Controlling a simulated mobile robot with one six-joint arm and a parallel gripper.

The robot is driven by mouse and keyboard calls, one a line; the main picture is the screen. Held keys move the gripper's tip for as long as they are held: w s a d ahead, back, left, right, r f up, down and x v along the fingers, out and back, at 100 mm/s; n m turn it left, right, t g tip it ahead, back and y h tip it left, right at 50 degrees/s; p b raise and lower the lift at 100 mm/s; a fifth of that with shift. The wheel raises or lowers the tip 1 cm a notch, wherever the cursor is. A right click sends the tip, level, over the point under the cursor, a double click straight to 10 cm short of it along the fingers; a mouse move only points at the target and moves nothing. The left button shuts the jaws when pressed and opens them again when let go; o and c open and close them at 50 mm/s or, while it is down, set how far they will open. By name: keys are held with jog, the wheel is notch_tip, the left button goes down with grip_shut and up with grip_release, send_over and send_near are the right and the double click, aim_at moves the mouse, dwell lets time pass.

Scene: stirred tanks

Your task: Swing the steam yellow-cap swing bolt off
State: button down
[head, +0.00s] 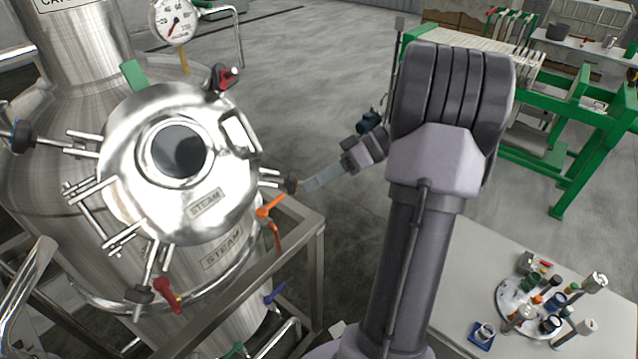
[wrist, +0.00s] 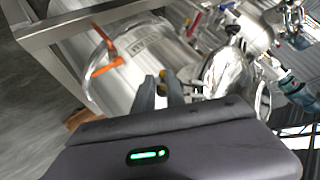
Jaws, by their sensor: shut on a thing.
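The steam tank (head: 222,248) stands at the left of the head view, its round steel lid (head: 205,200) labelled STEAM. The yellow-cap swing bolt (head: 291,185) sticks out at the lid's right side, its end small and dark in the head view. My gripper (head: 302,185) reaches it from the right and is shut on that end. In the wrist view, my two fingers (wrist: 161,88) close around the bolt's yellow and dark cap (wrist: 162,75). The fingers partly hide the cap, and the shaft is hard to make out there.
An orange-handled valve (head: 270,207) sits just below the bolt, above a steel frame (head: 290,245). A table (head: 455,290) stands lower right.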

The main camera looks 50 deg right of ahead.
jog(key=w+f+b, duration=0.1)
jog(key=w+d+f+b, duration=0.1)
jog(key=f, duration=0.1)
jog(key=w+d+f+b, duration=0.1)
jog(key=shift+w+f, duration=0.2)
jog(key=shift+w, duration=0.05)
jog(key=shift+a+f+b, duration=0.1)
jog(key=shift+f+b, duration=0.1)
jog(key=shift+b, duration=0.15)
dwell(0.3)
jog(key=c, duration=1.6)
grip_release()
jog(key=shift+o, duration=0.5)
jog(key=shift+w+a, duration=0.2)
jog(key=shift+w, duration=0.35)
jog(key=shift+s+r, duration=0.1)
jog(key=shift+r, duration=0.15)
